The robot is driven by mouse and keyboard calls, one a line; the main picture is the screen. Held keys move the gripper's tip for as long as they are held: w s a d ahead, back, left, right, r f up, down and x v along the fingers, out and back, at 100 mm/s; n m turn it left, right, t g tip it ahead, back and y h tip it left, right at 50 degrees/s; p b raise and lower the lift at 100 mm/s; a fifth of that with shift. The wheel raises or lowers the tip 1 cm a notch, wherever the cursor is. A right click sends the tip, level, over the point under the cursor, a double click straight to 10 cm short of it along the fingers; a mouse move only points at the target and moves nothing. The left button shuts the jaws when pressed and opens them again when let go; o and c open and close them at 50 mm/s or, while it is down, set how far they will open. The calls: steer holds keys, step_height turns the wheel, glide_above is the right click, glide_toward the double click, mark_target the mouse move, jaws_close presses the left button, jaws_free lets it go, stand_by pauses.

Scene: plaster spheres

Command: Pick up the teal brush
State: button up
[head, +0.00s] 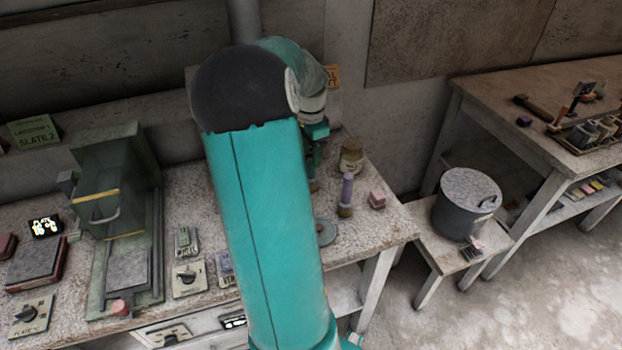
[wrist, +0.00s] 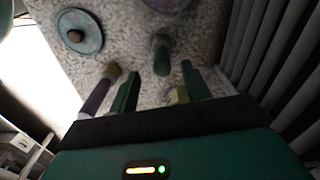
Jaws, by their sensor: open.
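In the wrist view, the teal brush (wrist: 162,58) stands on the speckled bench top. It lies in the gap between the two dark green fingers of my gripper (wrist: 160,70), near their tips. The fingers are open and apart, with a gap on each side of the brush; I cannot tell how deep it sits between them. In the head view my arm covers much of this spot. Part of my gripper (head: 316,150) shows past the arm's right edge, above the bench, and the brush is hard to make out there.
A purple-handled brush (head: 346,190) stands close by, left of my fingers in the wrist view (wrist: 97,97). A jar (head: 351,160), a pink block (head: 377,200) and a round disc (wrist: 78,32) are near. A ribbed grey surface (wrist: 270,50) borders the right side.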

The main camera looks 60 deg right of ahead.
mark_target(311, 160)
steer(key=shift+d+f, duration=0.15)
steer(key=shift+f, duration=2.6)
jaws_close()
steer(key=shift+r, duration=0.1)
